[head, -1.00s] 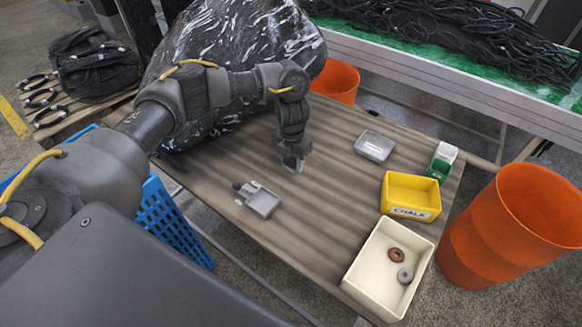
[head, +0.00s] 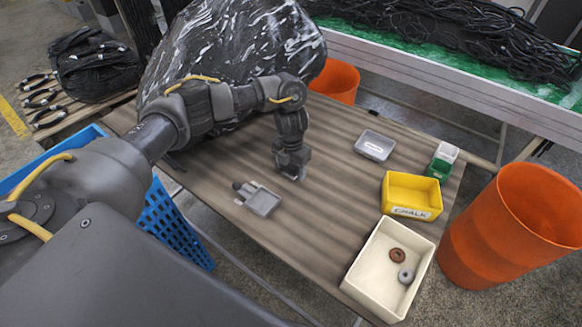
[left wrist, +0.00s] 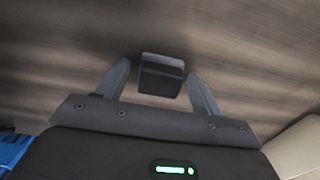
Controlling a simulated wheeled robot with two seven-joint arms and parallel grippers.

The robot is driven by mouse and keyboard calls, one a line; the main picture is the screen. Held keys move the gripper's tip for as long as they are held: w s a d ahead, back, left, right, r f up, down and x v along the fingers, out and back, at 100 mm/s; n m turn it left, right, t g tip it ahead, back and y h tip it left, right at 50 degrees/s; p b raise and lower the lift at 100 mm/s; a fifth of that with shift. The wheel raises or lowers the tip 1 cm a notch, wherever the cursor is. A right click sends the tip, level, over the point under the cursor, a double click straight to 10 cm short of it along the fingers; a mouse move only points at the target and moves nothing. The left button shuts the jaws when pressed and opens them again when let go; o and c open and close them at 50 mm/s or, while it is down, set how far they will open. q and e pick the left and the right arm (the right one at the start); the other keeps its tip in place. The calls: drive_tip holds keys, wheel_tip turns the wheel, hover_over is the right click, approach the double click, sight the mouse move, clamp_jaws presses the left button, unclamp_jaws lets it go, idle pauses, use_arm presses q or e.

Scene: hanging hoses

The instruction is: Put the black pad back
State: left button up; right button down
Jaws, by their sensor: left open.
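The black pad (left wrist: 160,79), a small dark block with a lighter grey edge, lies on the brown table in the left wrist view. My left gripper (left wrist: 158,70) is open, with one finger on each side of the pad; a gap shows between pad and fingers. In the head view my left gripper (head: 294,178) points down close to the middle of the table, and it mostly hides the pad there. My right gripper is not in view.
A small grey tray (head: 264,202) with dark and pale parts at its left end is near the gripper. A labelled grey tray (head: 373,147), a green-and-white box (head: 442,161), a yellow CHALK bin (head: 411,211) and a cream bin (head: 364,278) with two rings stand right. A black-wrapped bulk (head: 230,55) stands behind.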

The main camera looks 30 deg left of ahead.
sight(291, 166)
use_arm(q)
drive_tip(key=shift+r, duration=0.1)
drive_tip(key=shift+r+p, duration=0.6)
drive_tip(key=shift+p, duration=0.05)
wheel_tip(291, 166, up, 11)
drive_tip(key=p, duration=1)
